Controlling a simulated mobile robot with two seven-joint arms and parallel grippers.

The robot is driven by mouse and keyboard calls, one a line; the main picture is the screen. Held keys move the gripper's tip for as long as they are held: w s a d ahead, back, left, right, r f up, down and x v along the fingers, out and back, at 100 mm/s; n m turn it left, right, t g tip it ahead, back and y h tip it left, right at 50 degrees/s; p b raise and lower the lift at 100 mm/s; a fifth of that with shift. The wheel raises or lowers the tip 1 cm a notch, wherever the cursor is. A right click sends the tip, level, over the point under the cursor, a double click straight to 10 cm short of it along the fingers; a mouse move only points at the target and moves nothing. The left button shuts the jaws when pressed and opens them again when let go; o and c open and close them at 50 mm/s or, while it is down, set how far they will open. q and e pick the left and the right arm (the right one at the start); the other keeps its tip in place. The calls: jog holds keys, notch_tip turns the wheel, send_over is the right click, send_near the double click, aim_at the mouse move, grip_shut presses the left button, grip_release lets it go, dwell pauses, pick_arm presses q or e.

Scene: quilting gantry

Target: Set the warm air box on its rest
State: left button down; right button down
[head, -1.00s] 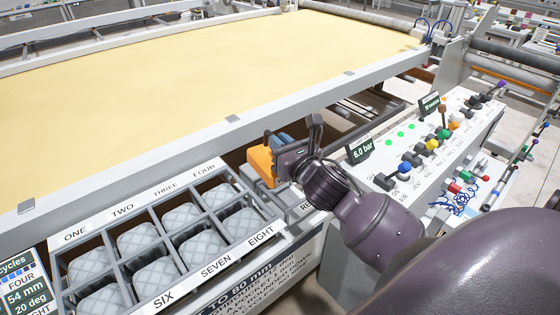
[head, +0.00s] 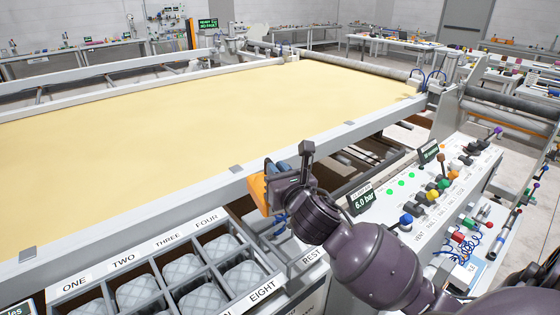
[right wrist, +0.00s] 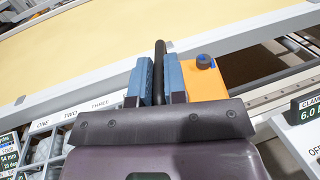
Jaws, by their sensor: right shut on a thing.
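The warm air box is an orange block (head: 258,193), seen partly behind my right gripper in the head view. In the right wrist view its orange body (right wrist: 205,84) carries a dark knob with a bit of blue. My right gripper (head: 279,174) is shut on the box's black bar handle (right wrist: 160,62), which stands between the two blue finger pads. The box is held up in front of the long grey rail. The rest, marked REST (head: 312,255), is on the grey ledge below and to the right of the box. My left gripper is out of view.
A divided tray (head: 140,272) of quilted pads, with numbered labels, lies at the lower left. The frame's grey rail (head: 200,184) edges the yellow cloth (head: 200,120). A control panel (head: 395,195) with knobs and levers stands to the right.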

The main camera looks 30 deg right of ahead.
jog(key=f+m+g+h, duration=0.1)
jog(key=f+h, duration=0.1)
jog(key=d+f+m+g+h, duration=0.1)
jog(key=f+m+h, duration=0.1)
jog(key=f, duration=0.1)
jog(key=w+f+m+h, duration=0.1)
jog(key=f+h, duration=0.1)
jog(key=f, duration=0.1)
jog(key=shift+d+m+g+h+p, duration=0.3)
jog(key=shift+d+g+p, duration=0.05)
jog(key=shift+g+p, duration=0.05)
jog(key=shift+d+f+m+h, duration=0.2)
jog(key=shift+f+m+h, duration=0.1)
jog(key=shift+f+h, duration=0.1)
jog(key=shift+s+d+f+g+h, duration=0.1)
jog(key=shift+d+g+h, duration=0.3)
jog(key=shift+g, duration=0.1)
jog(key=shift+s+d+m, duration=0.2)
jog(key=shift+d+m, duration=0.1)
jog(key=shift+m, duration=0.1)
notch_tip(320, 180, down, 7)
jog(key=b, duration=0.6)
jog(key=shift+r, duration=0.2)
jog(key=shift+f, duration=0.15)
